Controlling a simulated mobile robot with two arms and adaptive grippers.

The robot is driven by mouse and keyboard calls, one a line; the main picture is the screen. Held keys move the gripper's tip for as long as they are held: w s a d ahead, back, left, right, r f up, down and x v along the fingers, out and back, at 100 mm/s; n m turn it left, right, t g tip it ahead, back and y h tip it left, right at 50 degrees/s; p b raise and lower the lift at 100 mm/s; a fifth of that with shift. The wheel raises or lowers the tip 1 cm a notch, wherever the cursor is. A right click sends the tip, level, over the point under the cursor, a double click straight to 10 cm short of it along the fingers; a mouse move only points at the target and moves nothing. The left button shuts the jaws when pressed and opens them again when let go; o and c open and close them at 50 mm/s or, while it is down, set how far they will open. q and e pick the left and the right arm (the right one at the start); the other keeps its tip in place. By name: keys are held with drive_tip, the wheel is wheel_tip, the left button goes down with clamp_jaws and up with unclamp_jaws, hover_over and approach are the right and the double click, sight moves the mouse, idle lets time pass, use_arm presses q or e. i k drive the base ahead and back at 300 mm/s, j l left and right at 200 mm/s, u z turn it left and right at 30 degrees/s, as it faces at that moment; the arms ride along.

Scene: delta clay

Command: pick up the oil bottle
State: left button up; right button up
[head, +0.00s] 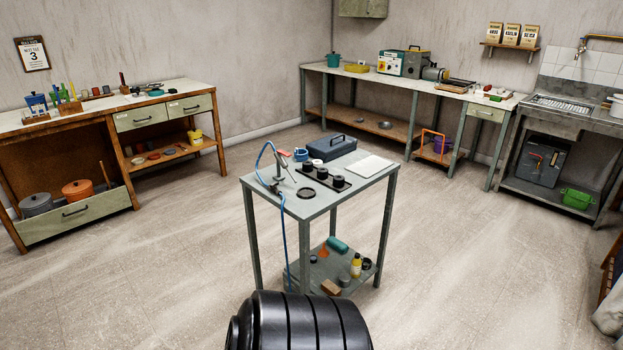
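A small yellow bottle (356,265), which looks like the oil bottle, stands upright on the lower shelf (318,283) of the grey table in the middle of the room. It is near the shelf's right side, under the tabletop. A dark round container (366,263) stands just right of it and a grey can (345,279) is in front of it to the left. Neither gripper shows in the head view.
The grey table's top (310,205) carries a dark toolbox (330,147), a black tray of jars and a white board (369,166). A blue hose (283,225) hangs down its front. A teal roll (337,245) and wooden block (331,287) share the shelf. Floor is clear around.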

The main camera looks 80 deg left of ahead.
sight(356, 262)
drive_tip(key=u, duration=2.3)
drive_tip(key=i+l+u, duration=0.2)
drive_tip(key=i+l, duration=0.35)
drive_tip(key=l, duration=0.1)
